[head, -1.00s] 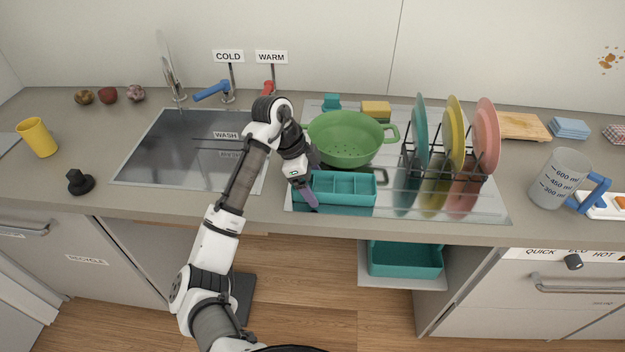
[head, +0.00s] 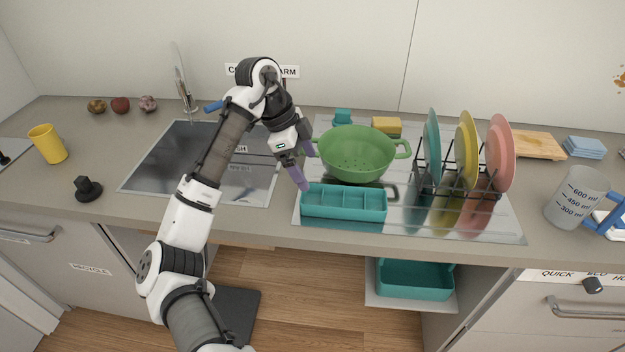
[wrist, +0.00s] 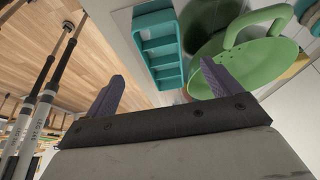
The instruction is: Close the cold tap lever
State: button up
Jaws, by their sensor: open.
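The blue cold tap lever (head: 213,106) shows in the head view at the back of the sink, left of my arm. Only its left end is visible; my arm hides the rest. The COLD sign is mostly covered by my arm. My gripper (head: 306,168) is open and empty, pointing down above the counter beside the green colander, well to the right of the lever. In the wrist view my gripper's purple fingers (wrist: 162,88) are spread with nothing between them. The lever is not in the wrist view.
The sink (head: 150,165) lies left of my arm, with a tall faucet (head: 184,90) behind. A green colander (head: 352,155), a teal divided tray (head: 343,204) and a plate rack (head: 455,178) stand to the right. A yellow cup (head: 48,145) is far left.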

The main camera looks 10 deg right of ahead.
jog(key=shift+v, duration=0.95)
